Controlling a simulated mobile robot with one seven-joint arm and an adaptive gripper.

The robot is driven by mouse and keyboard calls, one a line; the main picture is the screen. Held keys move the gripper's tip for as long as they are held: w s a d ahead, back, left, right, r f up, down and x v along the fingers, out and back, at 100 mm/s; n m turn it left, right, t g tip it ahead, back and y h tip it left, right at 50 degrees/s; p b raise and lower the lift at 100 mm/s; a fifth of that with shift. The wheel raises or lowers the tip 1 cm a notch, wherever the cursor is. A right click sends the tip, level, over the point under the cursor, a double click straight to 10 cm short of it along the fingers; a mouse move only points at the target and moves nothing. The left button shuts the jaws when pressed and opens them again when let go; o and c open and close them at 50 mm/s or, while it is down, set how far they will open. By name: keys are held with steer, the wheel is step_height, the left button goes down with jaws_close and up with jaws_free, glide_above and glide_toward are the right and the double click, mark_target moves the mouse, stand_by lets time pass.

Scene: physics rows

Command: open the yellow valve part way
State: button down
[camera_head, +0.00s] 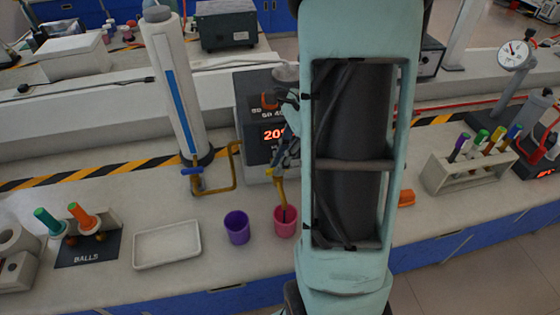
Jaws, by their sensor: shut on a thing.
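A yellow valve (279,182) shows as a short, bent yellow piece above the pink cup (285,223). Its upper part is hidden behind my gripper and arm. My gripper (281,165) is at the top of this yellow piece, shut on it. The fingers are small and dark here, and how far the valve is turned cannot be told. A white tank (171,85) with a blue level strip stands to the left. At its foot are a blue-handled fitting (193,172) and a yellow pipe (234,165).
A purple cup (237,227) stands left of the pink cup. A white tray (167,245) and a balls holder (88,247) are further left. A display box (260,95) is behind my gripper. A tube rack (466,170) stands right. My arm blocks the middle.

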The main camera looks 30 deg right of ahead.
steer(key=n, duration=0.2)
steer(key=n+g+p, duration=0.1)
steer(key=n, duration=0.1)
steer(key=shift+w+r+g, duration=0.1)
steer(key=shift+w+g, duration=0.05)
steer(key=shift+g, duration=0.15)
steer(key=shift+w+n+g+h+p, duration=0.1)
steer(key=shift+n+g+h+p, duration=0.45)
steer(key=shift+n, duration=1.35)
steer(key=c, duration=2)
jaws_free()
steer(key=shift+y, duration=0.25)
steer(key=v, duration=1.2)
steer(key=shift+w+a, duration=0.1)
steer(key=shift+w, duration=0.05)
